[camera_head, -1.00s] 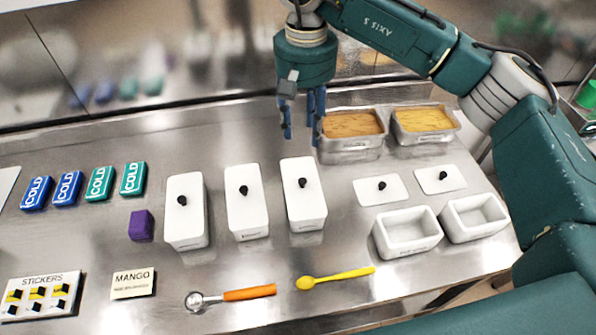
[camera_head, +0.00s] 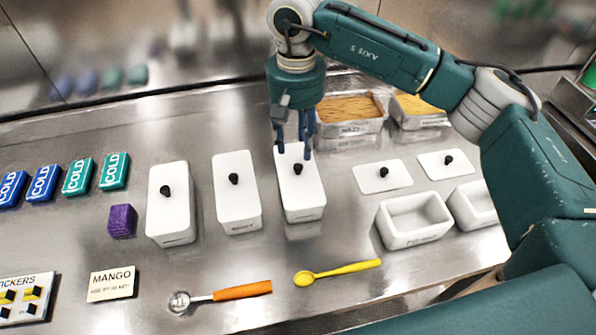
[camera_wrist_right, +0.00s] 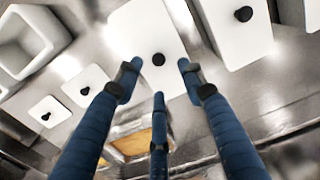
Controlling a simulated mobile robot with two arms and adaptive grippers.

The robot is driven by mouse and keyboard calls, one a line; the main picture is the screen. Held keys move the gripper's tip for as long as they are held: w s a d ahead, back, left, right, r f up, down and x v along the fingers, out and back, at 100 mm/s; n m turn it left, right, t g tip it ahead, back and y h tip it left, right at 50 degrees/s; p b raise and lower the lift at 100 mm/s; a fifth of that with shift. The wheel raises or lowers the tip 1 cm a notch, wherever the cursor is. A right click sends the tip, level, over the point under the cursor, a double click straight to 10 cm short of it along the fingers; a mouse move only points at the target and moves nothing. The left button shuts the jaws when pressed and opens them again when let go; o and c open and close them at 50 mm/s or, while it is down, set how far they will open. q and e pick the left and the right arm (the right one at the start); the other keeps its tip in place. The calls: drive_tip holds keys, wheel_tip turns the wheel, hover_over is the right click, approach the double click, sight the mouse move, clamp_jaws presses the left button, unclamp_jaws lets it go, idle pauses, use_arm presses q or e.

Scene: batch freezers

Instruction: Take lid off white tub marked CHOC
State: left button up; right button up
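Three closed white tubs with black-knobbed lids stand in a row: the left tub (camera_head: 172,208), the middle tub (camera_head: 238,200) and the right tub (camera_head: 304,195). Their front labels are too small to read, so I cannot tell which is marked CHOC. My right gripper (camera_head: 294,150) is open and empty, over the back end of the right tub. In the wrist view its fingers (camera_wrist_right: 158,82) are spread, with a white lid and its black knob (camera_wrist_right: 158,59) beyond the tips, not gripped. My left gripper is not in view.
Two open white tubs (camera_head: 415,232) stand to the right, with two loose lids (camera_head: 382,177) behind them. Metal pans of yellow food (camera_head: 350,108) are at the back. An orange-handled scoop (camera_head: 240,291), yellow spoon (camera_head: 337,271), purple block (camera_head: 122,220) and COLD packs (camera_head: 78,177) lie around.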

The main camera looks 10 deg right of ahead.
sight(298, 166)
drive_tip(key=shift+f, duration=0.85)
wheel_tip(298, 166, down, 4)
drive_tip(key=p, duration=0.3)
drive_tip(key=shift+d, duration=0.15)
drive_tip(key=shift+f, duration=0.7)
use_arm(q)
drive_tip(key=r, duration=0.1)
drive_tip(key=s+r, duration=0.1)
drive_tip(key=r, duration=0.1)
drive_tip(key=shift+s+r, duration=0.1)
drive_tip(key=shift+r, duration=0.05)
use_arm(e)
clamp_jaws()
